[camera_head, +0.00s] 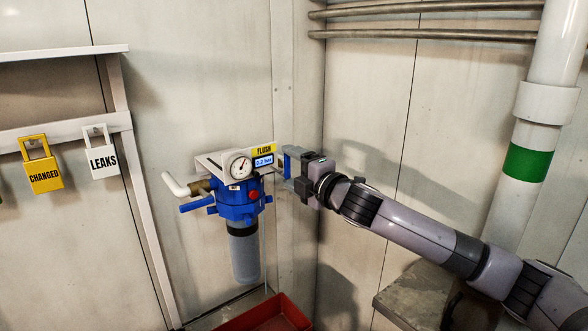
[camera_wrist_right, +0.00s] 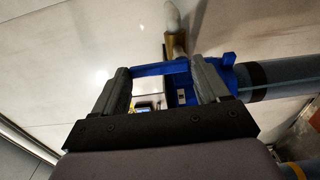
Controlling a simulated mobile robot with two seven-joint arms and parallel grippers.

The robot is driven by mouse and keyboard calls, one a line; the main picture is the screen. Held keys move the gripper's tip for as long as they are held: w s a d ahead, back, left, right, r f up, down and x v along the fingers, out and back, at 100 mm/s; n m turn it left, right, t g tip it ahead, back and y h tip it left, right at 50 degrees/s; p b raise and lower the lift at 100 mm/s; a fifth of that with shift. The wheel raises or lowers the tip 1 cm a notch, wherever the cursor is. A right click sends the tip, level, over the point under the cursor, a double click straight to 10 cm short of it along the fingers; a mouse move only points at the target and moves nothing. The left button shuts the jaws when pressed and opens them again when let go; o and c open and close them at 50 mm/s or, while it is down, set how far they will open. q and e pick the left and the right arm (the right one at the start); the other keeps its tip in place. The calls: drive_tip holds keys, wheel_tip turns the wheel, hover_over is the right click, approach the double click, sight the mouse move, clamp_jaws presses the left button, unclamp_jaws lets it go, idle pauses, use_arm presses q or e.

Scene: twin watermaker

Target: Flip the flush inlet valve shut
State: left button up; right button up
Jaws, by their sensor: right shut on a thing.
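The blue flush filter unit (camera_head: 236,205) hangs on the wall below a yellow FLUSH label (camera_head: 264,150). A blue lever (camera_head: 180,206) sticks out at its left, below the white elbow pipe (camera_head: 178,187). My right gripper (camera_head: 286,164) is at the unit's right side. My left gripper is not in view.
A round gauge (camera_head: 239,166) and a small display (camera_head: 264,161) face forward on the unit. A red tray (camera_head: 262,316) lies below. A white pipe with a green band (camera_head: 527,161) stands at right.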

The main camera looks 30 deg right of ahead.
drive_tip(key=shift+d+r, duration=0.1)
drive_tip(key=shift+r, duration=0.3)
drive_tip(key=o, duration=1)
drive_tip(key=shift+w, duration=0.1)
drive_tip(key=shift+f, duration=0.2)
drive_tip(key=shift+s+f, duration=0.15)
drive_tip(key=shift+s, duration=0.3)
drive_tip(key=shift+s+d+b, duration=0.2)
drive_tip(key=shift+s+b, duration=1.1)
drive_tip(key=shift+s, duration=1.85)
drive_tip(key=shift+s, duration=0.1)
